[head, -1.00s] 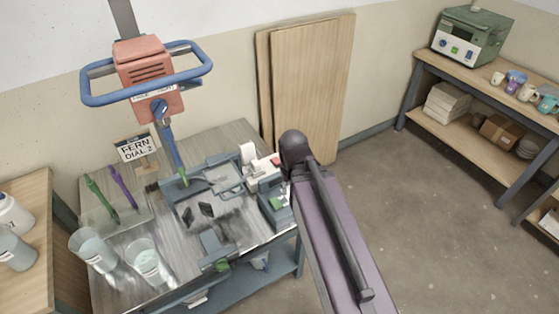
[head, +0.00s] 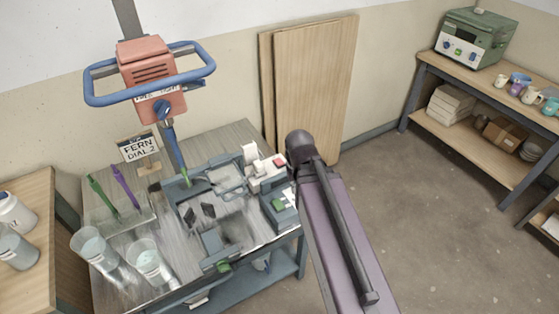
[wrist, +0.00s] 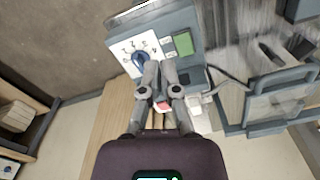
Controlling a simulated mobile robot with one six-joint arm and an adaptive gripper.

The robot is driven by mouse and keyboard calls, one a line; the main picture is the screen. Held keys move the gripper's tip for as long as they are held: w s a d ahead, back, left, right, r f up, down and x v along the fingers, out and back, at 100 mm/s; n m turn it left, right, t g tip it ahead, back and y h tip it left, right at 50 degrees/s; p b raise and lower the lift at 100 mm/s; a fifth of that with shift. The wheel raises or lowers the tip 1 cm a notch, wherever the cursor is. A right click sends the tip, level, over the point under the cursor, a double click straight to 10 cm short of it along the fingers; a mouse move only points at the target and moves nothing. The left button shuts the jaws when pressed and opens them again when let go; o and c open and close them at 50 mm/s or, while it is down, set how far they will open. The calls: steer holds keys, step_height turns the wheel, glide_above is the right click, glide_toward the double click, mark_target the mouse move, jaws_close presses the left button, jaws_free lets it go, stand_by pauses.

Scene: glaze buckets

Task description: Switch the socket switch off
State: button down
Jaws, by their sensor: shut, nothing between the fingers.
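The socket switch is a small red rocker (head: 280,162) on a white socket block (head: 258,167) at the back right of the work table. In the wrist view the red rocker (wrist: 163,105) shows between the links of my gripper (wrist: 161,66), and part of the white socket (wrist: 194,107) is beside them. My gripper is shut and empty, its fingertips appearing over the edge of a grey box with a dial. I cannot tell whether it touches anything. In the head view my arm hides the gripper. The rocker's on or off position is too small to tell.
The grey box (wrist: 183,18) has a blue dial (wrist: 140,60) and a green panel (wrist: 183,43). A red mixer head (head: 150,75) with a blue handle ring stands over the table. Clear buckets (head: 150,262) stand at the front left. Wooden boards (head: 315,85) lean behind.

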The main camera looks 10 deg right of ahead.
steer(key=w+d+n+t, duration=0.1)
steer(key=w+n+t, duration=0.1)
steer(key=w, duration=2.3)
steer(key=shift+n+y, duration=0.4)
steer(key=shift+n, duration=0.4)
steer(key=shift+f+b, duration=0.1)
steer(key=shift+b, duration=0.2)
steer(key=b, duration=1)
glide_above(280, 162)
step_height(280, 162, down, 10)
steer(key=shift+a, duration=0.1)
steer(key=shift+s+f+b, duration=0.15)
steer(key=shift+f+b, duration=0.7)
steer(key=shift+s+f+b, duration=0.15)
steer(key=shift+f+b, duration=0.7)
